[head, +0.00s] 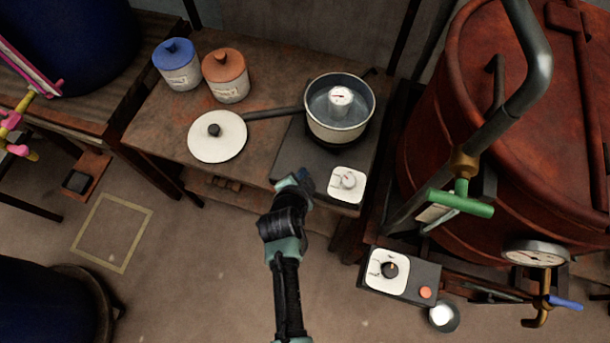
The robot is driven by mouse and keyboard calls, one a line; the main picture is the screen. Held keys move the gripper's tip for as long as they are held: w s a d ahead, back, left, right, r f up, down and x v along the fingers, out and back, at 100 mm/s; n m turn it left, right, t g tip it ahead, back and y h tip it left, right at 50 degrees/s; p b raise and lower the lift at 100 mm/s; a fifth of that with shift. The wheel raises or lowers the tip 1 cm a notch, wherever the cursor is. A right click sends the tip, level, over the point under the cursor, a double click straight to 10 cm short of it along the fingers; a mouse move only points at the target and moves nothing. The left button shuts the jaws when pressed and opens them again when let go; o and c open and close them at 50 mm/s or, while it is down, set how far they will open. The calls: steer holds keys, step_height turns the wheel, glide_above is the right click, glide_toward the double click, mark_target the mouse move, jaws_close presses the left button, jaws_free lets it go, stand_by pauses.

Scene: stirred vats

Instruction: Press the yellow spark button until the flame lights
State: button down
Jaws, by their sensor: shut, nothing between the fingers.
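My gripper (294,180) is at the front left of a dark burner plate (300,150), left of a white dial plate with a knob (347,181). It appears at the plate's front edge; I cannot tell whether it touches. The gripper is shut and empty. No yellow spark button can be made out; the gripper covers part of the burner's front. A pot with a long dark handle (341,118) stands on the burner, with a round gauge (340,97) in it. No flame is visible, and the space beneath the pot is mostly hidden.
A white lid (217,136), a blue-lidded jar (178,66) and an orange-lidded jar (226,76) stand on the wooden table (160,133). A large red vat (490,110) with a green-handled valve (460,201) and a control box with an orange button (426,292) are at right.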

steer(key=shift+f, duration=0.2)
steer(key=shift+f+b, duration=0.25)
steer(key=shift+b, duration=0.25)
steer(key=shift+f+b, duration=0.5)
stand_by(0.6)
steer(key=shift+r, duration=0.1)
steer(key=shift+r+p, duration=0.7)
steer(key=shift+r, duration=0.1)
step_height(320, 180, up, 5)
steer(key=p, duration=0.4)
stand_by(0.9)
